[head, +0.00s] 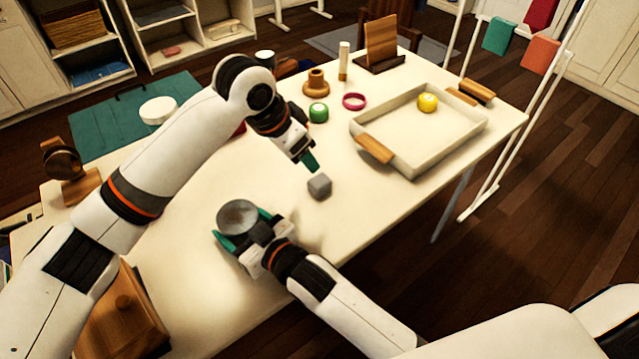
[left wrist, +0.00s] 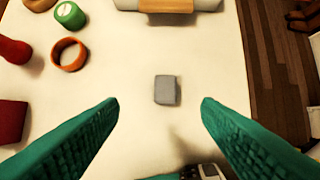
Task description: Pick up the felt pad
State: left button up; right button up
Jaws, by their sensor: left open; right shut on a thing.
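A small grey block (head: 319,186), which looks like the felt pad, lies on the cream table right of the middle. It also shows in the left wrist view (left wrist: 166,90), centred between my fingers and ahead of them. My left gripper (head: 308,162) is open and empty, above and just behind the block; one finger shows in the head view. In the left wrist view both green fingers of the left gripper (left wrist: 160,108) are spread wide. My right gripper (head: 240,227) is shut on a round grey dish-like thing (head: 238,214) left of the block.
A cream tray (head: 436,150) with wooden handles holds a yellow roll (head: 428,102). A green roll (head: 318,112), pink ring (head: 354,101) and wooden spool (head: 316,83) stand behind the block. A wooden box (head: 120,318) is at front left. The table (head: 345,220) around the block is clear.

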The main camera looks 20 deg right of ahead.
aim_at(317, 181)
pick_arm(q)
jog(key=shift+g, duration=0.3)
jog(key=x, duration=1.1)
jog(key=shift+s+a+f, duration=0.2)
jog(key=shift+f, duration=0.15)
jog(key=shift+c, duration=0.6)
jog(key=c, duration=1)
notch_tip(317, 181, up, 10)
